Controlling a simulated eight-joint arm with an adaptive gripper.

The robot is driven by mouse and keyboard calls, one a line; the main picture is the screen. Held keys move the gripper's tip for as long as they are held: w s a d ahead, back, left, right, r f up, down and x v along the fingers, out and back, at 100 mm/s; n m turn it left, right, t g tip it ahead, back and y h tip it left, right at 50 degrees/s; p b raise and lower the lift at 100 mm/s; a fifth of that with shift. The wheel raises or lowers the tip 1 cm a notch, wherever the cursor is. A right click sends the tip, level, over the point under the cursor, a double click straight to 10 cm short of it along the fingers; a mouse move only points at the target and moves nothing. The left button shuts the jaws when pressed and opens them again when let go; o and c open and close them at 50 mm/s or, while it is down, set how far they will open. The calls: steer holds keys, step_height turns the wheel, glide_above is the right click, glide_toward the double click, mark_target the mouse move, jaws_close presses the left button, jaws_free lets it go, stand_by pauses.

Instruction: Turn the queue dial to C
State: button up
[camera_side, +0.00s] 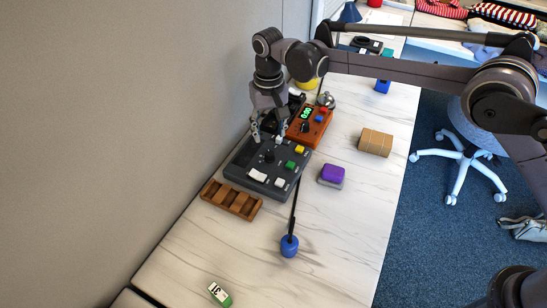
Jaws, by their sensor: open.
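A dark grey control panel (246,165) lies on the white marbled table beside the wall. A black knob (269,155) stands on its upper left part and looks like a dial; its letters and pointer are too small to read. The panel also bears white, green and yellow buttons. My gripper (268,138) points down over the panel's far left part, just behind and above the black knob. Its fingers are apart and nothing shows between them. I cannot tell whether a fingertip touches the panel.
The front table is mostly clear.

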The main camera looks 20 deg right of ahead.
steer(key=shift+r, duration=2.1)
steer(key=s+d+r+t, duration=0.2)
steer(key=s+d+r, duration=0.35)
steer(key=d, duration=0.35)
steer(key=s+d+r+t, duration=0.1)
steer(key=s+d+r, duration=0.3)
steer(key=d+r, duration=0.4)
steer(key=s+d+f+t, duration=0.2)
steer(key=s+d+f, duration=0.1)
steer(key=s+d, duration=0.3)
steer(key=s+d+f+t, duration=0.2)
steer(key=s+d+f, duration=0.2)
steer(key=s+d, duration=0.3)
steer(key=s, duration=0.3)
steer(key=shift+s+f, duration=0.3)
steer(key=shift+s, duration=0.05)
steer(key=shift+d, duration=0.1)
